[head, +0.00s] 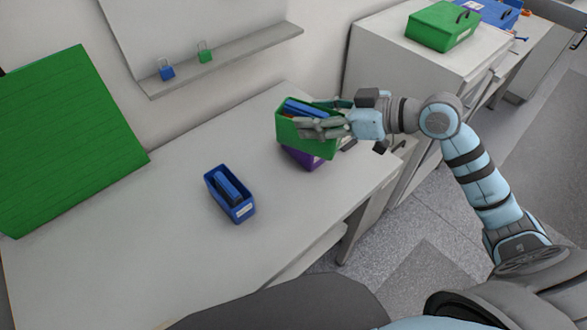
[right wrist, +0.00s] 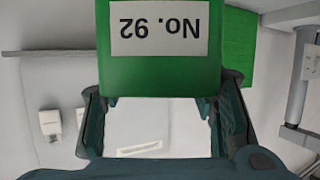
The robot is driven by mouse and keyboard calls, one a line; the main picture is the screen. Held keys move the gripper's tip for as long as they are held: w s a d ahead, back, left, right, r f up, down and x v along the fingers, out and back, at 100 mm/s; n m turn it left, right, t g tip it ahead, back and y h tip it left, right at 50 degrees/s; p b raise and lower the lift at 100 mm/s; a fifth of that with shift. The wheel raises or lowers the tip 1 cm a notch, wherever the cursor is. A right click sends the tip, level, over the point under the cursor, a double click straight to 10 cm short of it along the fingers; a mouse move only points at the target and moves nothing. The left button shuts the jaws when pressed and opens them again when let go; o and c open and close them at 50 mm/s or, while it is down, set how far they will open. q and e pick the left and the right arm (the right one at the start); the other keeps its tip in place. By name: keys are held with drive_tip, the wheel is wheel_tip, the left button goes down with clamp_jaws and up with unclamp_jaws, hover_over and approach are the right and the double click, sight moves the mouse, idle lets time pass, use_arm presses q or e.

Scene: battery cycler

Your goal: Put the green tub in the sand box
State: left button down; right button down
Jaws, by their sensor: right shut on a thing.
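The green tub (head: 287,131) is held by my right gripper (head: 322,115) over the right part of the table. Blue contents show inside it. In the right wrist view the green tub (right wrist: 160,78) carries a white label reading "No. 92", upside down, with my gripper's (right wrist: 158,105) fingers on both sides. A purple tub (head: 303,157) shows just below the green one, partly hidden; I cannot tell whether they touch. I cannot make out a sand box. My left gripper is not in view.
A blue tub (head: 238,212) stands on the white table (head: 130,245). A wall shelf (head: 225,58) holds a blue padlock (head: 167,73) and a green padlock (head: 206,57). A green board (head: 65,140) stands at left. A green case (head: 440,27) sits on the right-hand cabinet.

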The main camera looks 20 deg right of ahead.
drive_tip(key=f+b, duration=0.1)
drive_tip(key=f, duration=1.7)
drive_tip(key=shift+s+f+b, duration=0.2)
drive_tip(key=shift+f+b, duration=0.05)
drive_tip(key=shift+b, duration=0.1)
drive_tip(key=shift+f, duration=0.2)
drive_tip(key=c, duration=0.6)
unclamp_jaws()
drive_tip(key=shift+c, duration=0.2)
